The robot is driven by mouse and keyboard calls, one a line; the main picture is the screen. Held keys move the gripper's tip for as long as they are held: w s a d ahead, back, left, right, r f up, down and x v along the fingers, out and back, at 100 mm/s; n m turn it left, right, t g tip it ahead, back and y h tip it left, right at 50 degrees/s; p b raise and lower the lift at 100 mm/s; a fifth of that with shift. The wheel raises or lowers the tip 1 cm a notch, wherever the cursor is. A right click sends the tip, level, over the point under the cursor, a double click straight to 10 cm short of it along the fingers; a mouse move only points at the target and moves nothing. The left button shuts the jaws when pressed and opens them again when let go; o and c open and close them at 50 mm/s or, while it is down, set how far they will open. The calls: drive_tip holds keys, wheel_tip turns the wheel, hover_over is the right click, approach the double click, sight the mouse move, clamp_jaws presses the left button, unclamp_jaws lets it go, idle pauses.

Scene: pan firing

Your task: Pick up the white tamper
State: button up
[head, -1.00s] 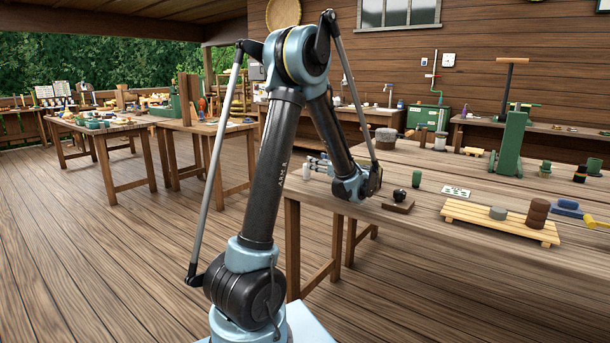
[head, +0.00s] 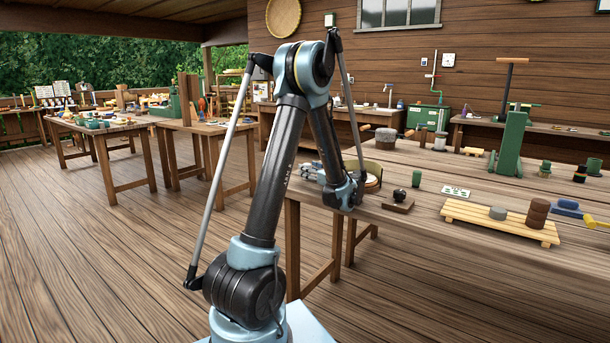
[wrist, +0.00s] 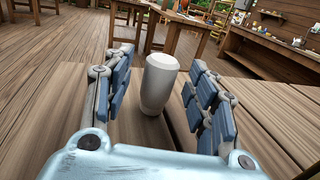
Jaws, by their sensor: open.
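The white tamper (wrist: 158,85) stands upright on the wooden table in the wrist view, a pale rounded cylinder. My gripper (wrist: 160,92) is open, with its blue-padded fingers on either side of the tamper and a gap visible on both sides. In the head view my gripper (head: 312,170) is low over the near left end of the table, partly behind my arm. I cannot make out the tamper in the head view now.
On the table (head: 400,240), a black knob on a small wooden block (head: 399,200), a green cylinder (head: 416,178) and a yellow slatted rack (head: 490,222) stand to the right. A green press (head: 512,145) stands farther back. A round, light-topped container (head: 373,180) is just behind my wrist.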

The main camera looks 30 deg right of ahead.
drive_tip(key=shift+w+a, duration=0.1)
drive_tip(key=shift+w, duration=0.95)
drive_tip(key=c, duration=1.1)
drive_tip(key=shift+c, duration=0.2)
